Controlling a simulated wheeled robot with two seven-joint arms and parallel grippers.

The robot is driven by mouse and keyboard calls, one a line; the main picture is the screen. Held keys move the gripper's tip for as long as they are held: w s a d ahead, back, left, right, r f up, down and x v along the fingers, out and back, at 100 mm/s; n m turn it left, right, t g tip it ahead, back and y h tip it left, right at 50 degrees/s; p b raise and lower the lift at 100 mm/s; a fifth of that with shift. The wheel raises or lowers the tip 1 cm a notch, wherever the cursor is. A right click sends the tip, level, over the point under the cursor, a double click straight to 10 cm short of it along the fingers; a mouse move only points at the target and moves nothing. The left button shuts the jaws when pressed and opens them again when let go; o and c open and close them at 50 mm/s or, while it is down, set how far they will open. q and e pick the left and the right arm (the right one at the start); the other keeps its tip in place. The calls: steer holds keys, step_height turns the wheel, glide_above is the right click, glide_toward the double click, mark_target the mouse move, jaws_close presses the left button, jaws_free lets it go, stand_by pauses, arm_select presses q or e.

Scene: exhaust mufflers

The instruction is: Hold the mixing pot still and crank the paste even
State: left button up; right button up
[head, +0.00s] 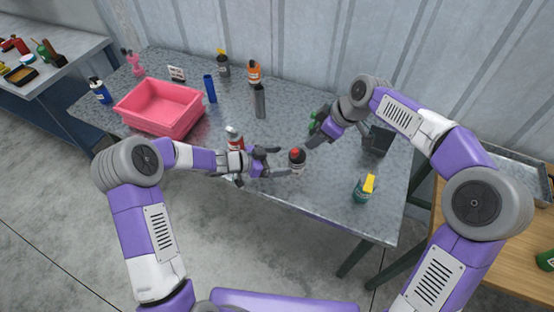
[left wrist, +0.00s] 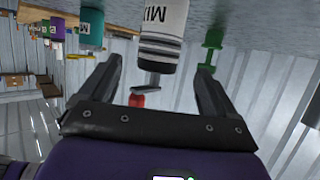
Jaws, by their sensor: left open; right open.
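The mixing pot (head: 297,167) stands near the table's front edge, with a red knob (head: 295,152) at its top. In the left wrist view, which is upside down, the pot (left wrist: 163,25) is white with dark bands and part of a label. Its crank (left wrist: 150,86) ends in the red knob (left wrist: 137,100). My left gripper (head: 281,162) is open and level, its fingers pointing at the pot from the left. In the left wrist view the pot is centred ahead between the spread fingers. My right gripper (head: 312,140) is open, above and to the right of the pot.
A red-and-white bottle (head: 236,138) stands close behind my left wrist. A green object (head: 313,122) is partly hidden by my right gripper. A teal bottle with yellow top (head: 363,190) stands front right. A pink bin (head: 160,106) and several bottles occupy the left and back. The middle back is fairly clear.

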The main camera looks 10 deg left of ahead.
mark_target(297, 163)
arm_select(q)
steer(key=x, duration=0.7)
steer(key=shift+w+d+f, duration=0.1)
steer(key=shift+d+f, duration=0.1)
steer(key=shift+d, duration=0.05)
steer(key=shift+c, duration=0.2)
steer(key=c, duration=1.1)
